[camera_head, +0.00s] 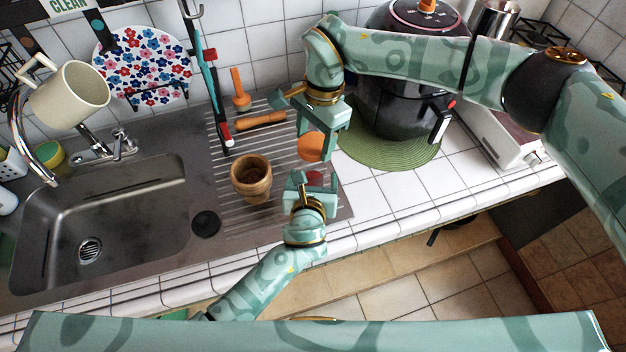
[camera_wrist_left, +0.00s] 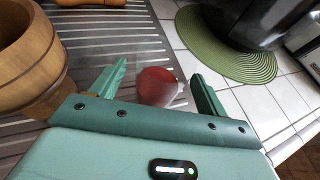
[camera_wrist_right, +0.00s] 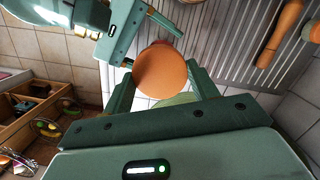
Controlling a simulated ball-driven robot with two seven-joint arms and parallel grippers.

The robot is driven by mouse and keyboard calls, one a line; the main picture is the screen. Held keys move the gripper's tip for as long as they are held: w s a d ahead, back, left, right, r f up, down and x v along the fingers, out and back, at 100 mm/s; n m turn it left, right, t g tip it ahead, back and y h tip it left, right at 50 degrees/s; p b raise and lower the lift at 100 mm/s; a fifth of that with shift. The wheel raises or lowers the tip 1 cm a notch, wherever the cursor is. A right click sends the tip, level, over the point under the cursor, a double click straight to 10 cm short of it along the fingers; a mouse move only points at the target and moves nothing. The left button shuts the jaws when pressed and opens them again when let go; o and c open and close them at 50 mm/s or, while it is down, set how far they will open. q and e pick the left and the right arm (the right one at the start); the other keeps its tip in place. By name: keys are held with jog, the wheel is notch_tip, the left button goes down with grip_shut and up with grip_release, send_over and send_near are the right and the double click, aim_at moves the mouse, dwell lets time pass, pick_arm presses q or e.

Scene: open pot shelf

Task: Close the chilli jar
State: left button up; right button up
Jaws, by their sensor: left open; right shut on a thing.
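The chilli jar (camera_head: 316,178) shows as a small round top with dark red inside, on the counter at the drainboard's right edge. My left gripper (camera_head: 308,182) is open at the jar. In the left wrist view the jar (camera_wrist_left: 158,86) sits between the spread fingers, with a gap to each side. My right gripper (camera_head: 318,140) is shut on a round orange-brown lid (camera_head: 311,147) and holds it just beyond the jar in the head view. The lid fills the space between the fingers in the right wrist view (camera_wrist_right: 160,70). The jar's lower body is hidden.
A wooden mortar (camera_head: 250,180) stands left of the jar on the ribbed drainboard, with a wooden roller (camera_head: 260,120) behind it. The sink (camera_head: 110,215) is further left. A black cooker (camera_head: 385,105) stands on a green mat (camera_head: 405,155) at right. Tiles at the front right are clear.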

aim_at(313, 179)
pick_arm(q)
jog(key=shift+w+f, duration=0.25)
jog(key=shift+w, duration=0.3)
jog(key=c, duration=1.5)
pick_arm(e)
jog(key=shift+f, duration=2.45)
jog(key=shift+f, duration=0.1)
jog(key=shift+f, duration=0.8)
jog(key=shift+f, duration=0.55)
pick_arm(q)
grip_shut()
pick_arm(e)
jog(key=o, duration=0.9)
jog(key=shift+s, duration=0.1)
